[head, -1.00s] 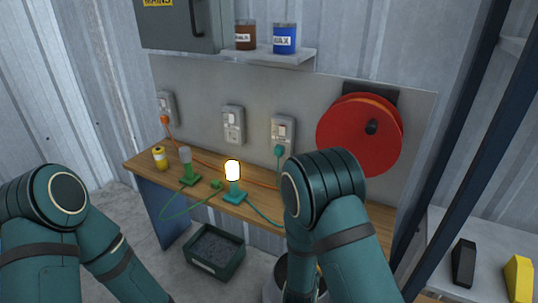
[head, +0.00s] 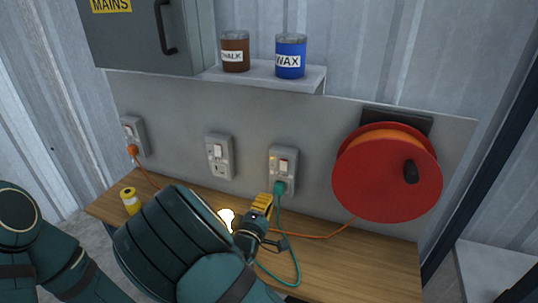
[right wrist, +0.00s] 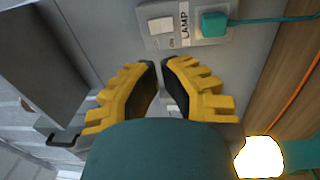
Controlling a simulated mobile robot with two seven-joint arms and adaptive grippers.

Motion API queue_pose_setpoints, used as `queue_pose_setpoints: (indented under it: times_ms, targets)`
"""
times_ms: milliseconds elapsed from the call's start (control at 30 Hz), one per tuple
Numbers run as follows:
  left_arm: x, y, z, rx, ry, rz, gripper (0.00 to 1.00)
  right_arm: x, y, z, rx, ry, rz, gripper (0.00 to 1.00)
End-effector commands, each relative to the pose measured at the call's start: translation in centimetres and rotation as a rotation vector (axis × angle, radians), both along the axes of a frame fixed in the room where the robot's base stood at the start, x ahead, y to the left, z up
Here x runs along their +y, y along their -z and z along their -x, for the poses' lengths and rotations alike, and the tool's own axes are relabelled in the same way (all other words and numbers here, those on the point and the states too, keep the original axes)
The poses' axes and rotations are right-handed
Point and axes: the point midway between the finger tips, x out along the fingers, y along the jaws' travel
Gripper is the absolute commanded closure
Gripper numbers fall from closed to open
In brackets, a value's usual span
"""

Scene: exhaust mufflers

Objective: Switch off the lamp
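The lamp (head: 227,217) glows on the bench, partly hidden by my right arm; it glows too in the right wrist view (right wrist: 260,157). The right-hand wall socket (head: 283,185) holds a teal plug (head: 279,188). Its white rocker switch (head: 283,166) is above the plug. In the right wrist view this switch (right wrist: 160,24) is beside a label reading LAMP (right wrist: 185,22). My right gripper (head: 262,203) is in front of and below the socket, apart from the switch. Its yellow fingers (right wrist: 160,66) are slightly parted and empty. My left gripper is out of view.
Two other wall sockets (head: 219,156) (head: 133,136) are to the left; the far-left one holds an orange plug. A red cable reel (head: 388,175) is to the right. A shelf (head: 307,82) holds two tins above. Cables cross the wooden bench (head: 360,265).

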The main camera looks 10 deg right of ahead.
Motion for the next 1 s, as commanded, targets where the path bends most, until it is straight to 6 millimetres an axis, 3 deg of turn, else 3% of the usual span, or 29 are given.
queue_pose_setpoints:
  times_ms: [167,600,767,1000]
  targets:
    - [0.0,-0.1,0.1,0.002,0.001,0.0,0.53,0.4,-1.1,0.0,-0.021,0.008,0.036,1.0]
    - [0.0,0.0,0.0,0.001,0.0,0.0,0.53,0.1,-1.2,-0.4,-0.022,0.01,0.035,1.0]
    - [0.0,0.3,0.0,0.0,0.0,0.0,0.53,-1.1,-1.3,-2.0,-0.022,0.012,0.034,1.0]
    - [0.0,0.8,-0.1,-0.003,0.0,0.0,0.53,-3.8,-1.9,-5.9,-0.023,0.012,0.033,1.0]
